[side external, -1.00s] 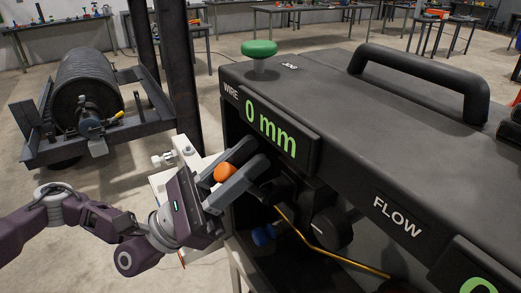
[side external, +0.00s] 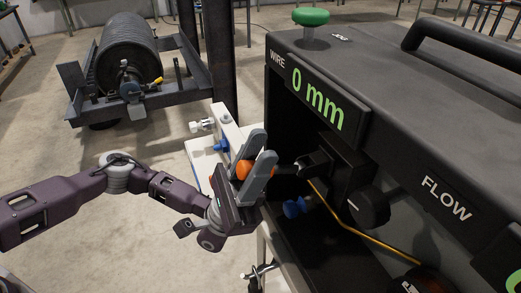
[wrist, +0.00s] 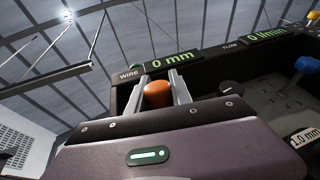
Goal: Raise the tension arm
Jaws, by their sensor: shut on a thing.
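The tension arm appears to be the short black lever (side external: 286,171) with an orange knob (side external: 242,170) on its outer end. It sticks out to the left, close to level, from a dark block (side external: 318,162) in the machine's open front. My gripper (side external: 256,155) has a finger on each side of the orange knob and is shut on it, with its fingers pointing up. The wrist view shows the knob (wrist: 157,94) between the two fingers. The fingers hide part of the knob in the side view, and the lever is hidden in the wrist view.
The machine housing (side external: 380,75) stands right of my gripper, with a "0 mm" WIRE display (side external: 318,98) above. A black dial (side external: 368,207), a blue knob (side external: 296,207) and a yellow wire (side external: 350,233) are nearby. A white bracket (side external: 226,125) stands close behind the fingers.

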